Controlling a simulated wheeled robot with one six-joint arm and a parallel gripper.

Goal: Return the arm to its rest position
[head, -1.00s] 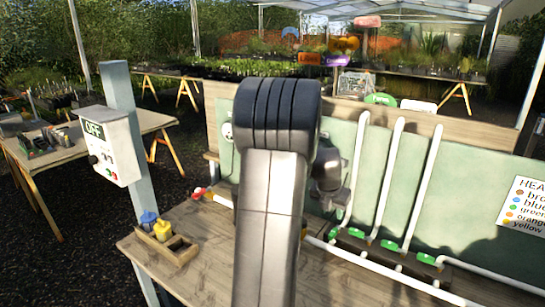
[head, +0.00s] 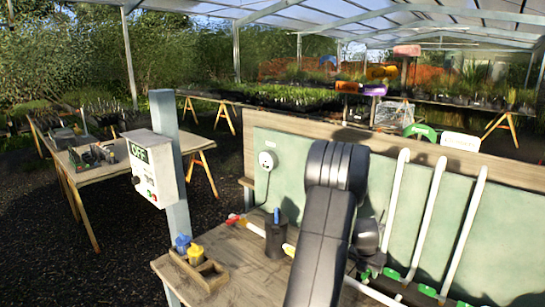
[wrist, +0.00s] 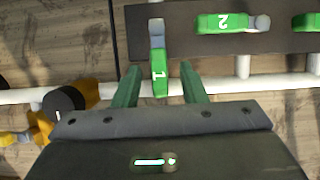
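My gripper (wrist: 159,78) shows in the wrist view with its two green fingers apart and nothing held between them. A green valve handle marked 1 (wrist: 160,70) appears between the fingers, with a gap on both sides; I cannot tell how far below them it lies. This handle points across the white pipe (wrist: 95,93). The green handle marked 2 (wrist: 225,22) lies lengthwise along its dark strip (wrist: 188,42). In the head view my arm is bent and raised over the bench, and it hides my gripper.
The bench (head: 235,255) holds a wooden tray (head: 205,278) with blue and yellow items, and a black cup (head: 275,240). A post carries a box reading OFF (head: 152,165). White upright pipes (head: 428,215) stand against the green board. Another table (head: 95,180) stands at left.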

